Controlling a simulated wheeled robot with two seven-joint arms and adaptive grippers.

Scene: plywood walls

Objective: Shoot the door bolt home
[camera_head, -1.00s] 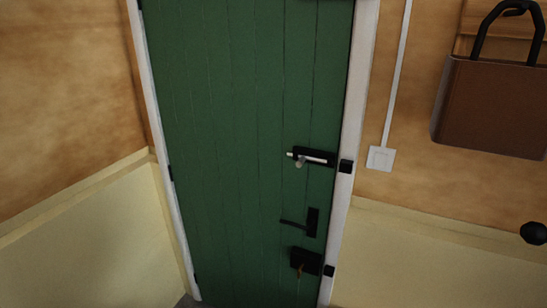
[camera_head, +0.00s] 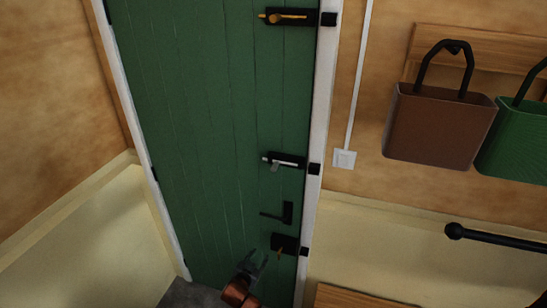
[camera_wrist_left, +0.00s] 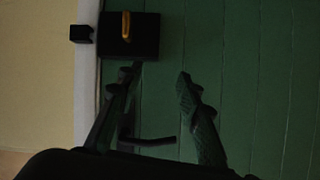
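The green door (camera_head: 215,120) carries two bolts. The upper bolt (camera_head: 288,17) has a brass bar on a black plate, and its bar sticks out left of the plate. The middle bolt (camera_head: 285,161) has a silver bar with a knob at its left. Black keepers sit on the white frame at right, one by the upper bolt (camera_head: 328,19) and one by the middle bolt (camera_head: 314,169). Neither bar visibly reaches its keeper. My left gripper (camera_head: 256,260) is open and empty, low before the door; its fingers (camera_wrist_left: 155,78) show below the lock box. My right gripper is not in view.
Below the bolts are a black lever handle (camera_head: 280,213) and a lock box (camera_head: 284,243) with a brass key, also in the wrist view (camera_wrist_left: 143,44). Brown and green bags (camera_head: 440,127) hang at right. A black bar (camera_head: 490,237) and wooden surface (camera_head: 355,299) are lower right.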

